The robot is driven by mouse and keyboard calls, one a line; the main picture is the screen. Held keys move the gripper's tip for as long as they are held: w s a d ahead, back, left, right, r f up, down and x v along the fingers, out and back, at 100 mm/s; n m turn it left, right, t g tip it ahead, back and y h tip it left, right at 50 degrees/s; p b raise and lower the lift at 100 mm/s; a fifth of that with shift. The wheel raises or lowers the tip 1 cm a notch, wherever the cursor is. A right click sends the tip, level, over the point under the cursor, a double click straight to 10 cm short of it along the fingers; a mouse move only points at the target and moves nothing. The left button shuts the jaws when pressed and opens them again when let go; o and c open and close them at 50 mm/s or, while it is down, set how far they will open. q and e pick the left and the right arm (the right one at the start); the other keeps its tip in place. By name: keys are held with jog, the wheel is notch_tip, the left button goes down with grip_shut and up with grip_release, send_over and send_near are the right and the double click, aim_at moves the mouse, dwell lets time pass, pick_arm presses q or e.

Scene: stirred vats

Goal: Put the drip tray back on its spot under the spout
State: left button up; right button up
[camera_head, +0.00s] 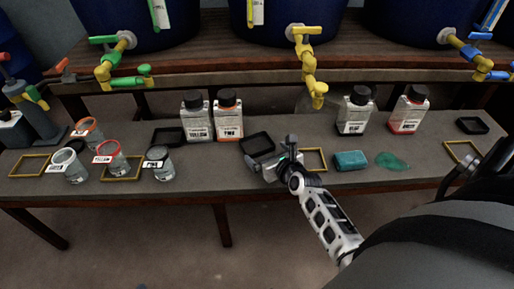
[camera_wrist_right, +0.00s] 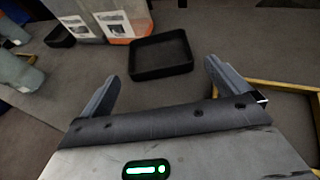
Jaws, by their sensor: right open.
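A black square drip tray (camera_head: 257,144) lies on the bench left of the middle yellow spout (camera_head: 317,92). It also shows in the right wrist view (camera_wrist_right: 160,74), empty and flat. A yellow outlined spot (camera_head: 324,160) lies on the bench below that spout, to the right of the tray; my right gripper covers part of it, and its edge shows in the wrist view (camera_wrist_right: 275,86). My right gripper (camera_head: 270,159) is open and empty, at the near side of the tray, with its fingers (camera_wrist_right: 165,84) pointing towards the tray. My left gripper is not in view.
Bottles (camera_head: 228,118) stand behind the tray, and more (camera_head: 355,113) stand to the right. A teal sponge (camera_head: 351,160) and a green spill (camera_head: 392,161) lie right of the spot. Several jars (camera_head: 112,160) stand at left. Other black trays (camera_head: 168,136) (camera_head: 472,125) sit on the bench.

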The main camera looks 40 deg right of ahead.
aim_at(263, 151)
jog(key=b+x, duration=0.1)
jog(key=x, duration=0.3)
jog(key=shift+f+b, duration=0.15)
jog(key=shift+b, duration=0.2)
jog(key=shift+w, duration=0.15)
jog(key=c, duration=0.7)
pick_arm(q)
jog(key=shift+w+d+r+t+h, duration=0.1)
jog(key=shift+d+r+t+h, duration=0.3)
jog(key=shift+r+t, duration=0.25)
pick_arm(e)
jog(key=shift+c, duration=0.6)
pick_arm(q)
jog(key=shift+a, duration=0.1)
